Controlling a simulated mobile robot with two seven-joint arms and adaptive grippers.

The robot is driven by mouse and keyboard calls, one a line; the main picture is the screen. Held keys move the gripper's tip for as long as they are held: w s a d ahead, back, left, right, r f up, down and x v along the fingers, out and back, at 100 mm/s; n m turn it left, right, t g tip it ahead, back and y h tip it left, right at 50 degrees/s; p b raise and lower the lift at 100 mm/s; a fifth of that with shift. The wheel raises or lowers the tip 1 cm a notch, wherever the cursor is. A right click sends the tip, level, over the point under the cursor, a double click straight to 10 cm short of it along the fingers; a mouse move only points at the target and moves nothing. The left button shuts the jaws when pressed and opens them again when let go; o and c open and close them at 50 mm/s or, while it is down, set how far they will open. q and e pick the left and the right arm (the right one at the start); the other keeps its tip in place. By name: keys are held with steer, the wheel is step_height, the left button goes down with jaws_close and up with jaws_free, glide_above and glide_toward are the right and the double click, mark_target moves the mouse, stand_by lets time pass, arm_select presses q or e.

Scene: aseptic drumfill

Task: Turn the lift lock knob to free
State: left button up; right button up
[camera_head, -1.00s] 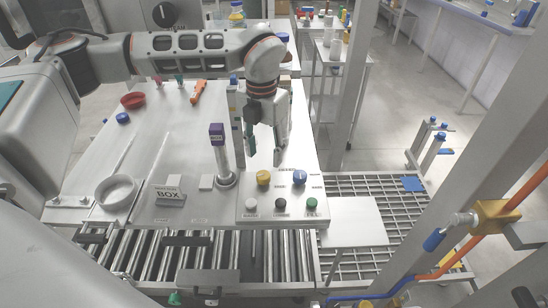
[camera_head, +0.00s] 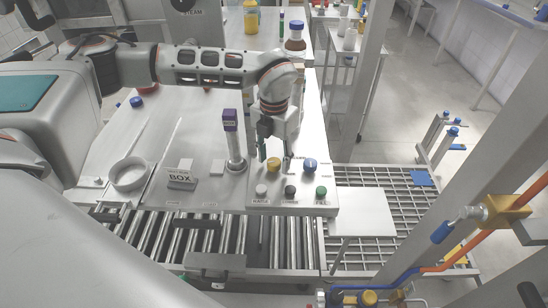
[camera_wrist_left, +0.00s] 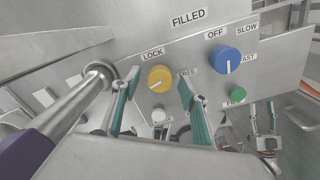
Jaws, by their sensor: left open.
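The yellow knob (camera_head: 273,164) is on the sloped control panel (camera_head: 303,201), left of a blue knob (camera_head: 310,165). In the left wrist view the yellow knob (camera_wrist_left: 160,79) sits between the labels LOCK (camera_wrist_left: 152,54) and FREE (camera_wrist_left: 187,73). A pale mark shows on its lower part. My left gripper (camera_head: 275,156) is open and points down at the panel. In the left wrist view its two teal-padded fingers (camera_wrist_left: 158,82) lie either side of the yellow knob; I cannot tell whether they touch it.
A purple-capped upright post (camera_head: 231,140) stands just left of the panel. White, black and green (camera_head: 321,191) buttons line its front edge. A roller conveyor (camera_head: 215,240) runs in front.

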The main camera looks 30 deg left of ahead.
arm_select(q)
steer(key=c, duration=1.1)
steer(key=shift+r+m+p, duration=0.1)
steer(key=shift+m+p, duration=0.5)
steer(key=shift+m, duration=0.9)
steer(key=o, duration=1.1)
